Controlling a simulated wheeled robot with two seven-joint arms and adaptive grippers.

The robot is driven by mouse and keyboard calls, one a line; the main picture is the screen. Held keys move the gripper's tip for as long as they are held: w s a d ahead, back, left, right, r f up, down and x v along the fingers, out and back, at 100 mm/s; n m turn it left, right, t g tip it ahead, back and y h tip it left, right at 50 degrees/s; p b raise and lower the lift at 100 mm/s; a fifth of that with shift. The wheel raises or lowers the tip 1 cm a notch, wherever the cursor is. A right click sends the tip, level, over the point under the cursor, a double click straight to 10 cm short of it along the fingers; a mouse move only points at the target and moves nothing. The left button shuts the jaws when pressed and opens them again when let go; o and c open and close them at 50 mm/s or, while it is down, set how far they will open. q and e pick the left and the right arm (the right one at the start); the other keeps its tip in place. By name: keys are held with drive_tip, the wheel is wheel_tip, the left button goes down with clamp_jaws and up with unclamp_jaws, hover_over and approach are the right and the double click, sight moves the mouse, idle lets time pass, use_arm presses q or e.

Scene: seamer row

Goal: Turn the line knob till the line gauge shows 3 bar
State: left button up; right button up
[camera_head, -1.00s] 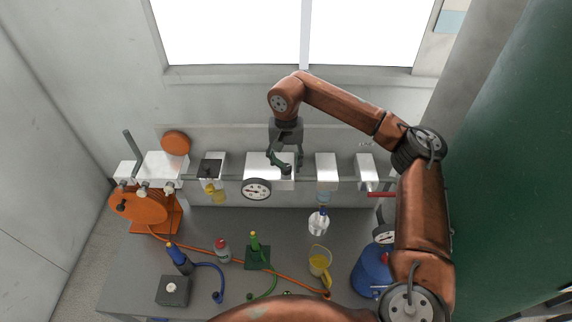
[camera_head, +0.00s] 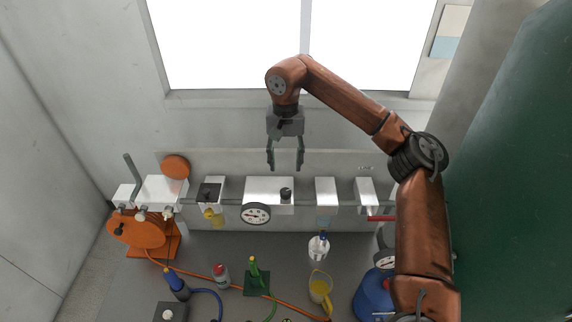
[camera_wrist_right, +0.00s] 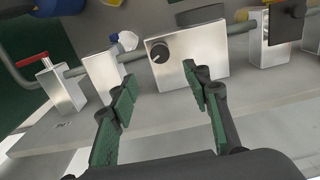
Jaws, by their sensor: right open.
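The line knob (camera_head: 286,195) is a small black knob on top of a white metal block (camera_head: 262,184) on the pipe along the back wall. In the right wrist view the knob (camera_wrist_right: 160,52) has a pale pointer line and sits beyond the open fingers. The line gauge (camera_head: 256,213) is a round white dial with a black rim on the front of that block; its reading is too small to tell for sure. My right gripper (camera_head: 286,162) is open and empty, pointing down behind and above the knob, apart from it. My left gripper is not in view.
A valve with a red handle (camera_head: 381,218) and other white blocks (camera_head: 325,190) line the pipe on both sides. An orange reel (camera_head: 137,231) stands left. Bottles, a green stand (camera_head: 256,284), a yellow jug (camera_head: 319,289) and a blue canister (camera_head: 374,292) stand on the bench below.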

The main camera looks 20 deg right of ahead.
sight(286, 191)
wheel_tip(286, 191, down, 3)
drive_tip(key=m+p, duration=0.8)
drive_tip(key=m, duration=0.1)
drive_tip(key=shift+f, duration=0.2)
drive_tip(key=shift+d+f+m, duration=0.15)
drive_tip(key=shift+f+m, duration=0.45)
drive_tip(key=shift+f, duration=0.1)
wheel_tip(286, 191, down, 6)
drive_tip(key=shift+r+p, duration=0.1)
drive_tip(key=shift+p, duration=1.1)
drive_tip(key=shift+f, duration=0.85)
drive_tip(key=shift+c, duration=0.4)
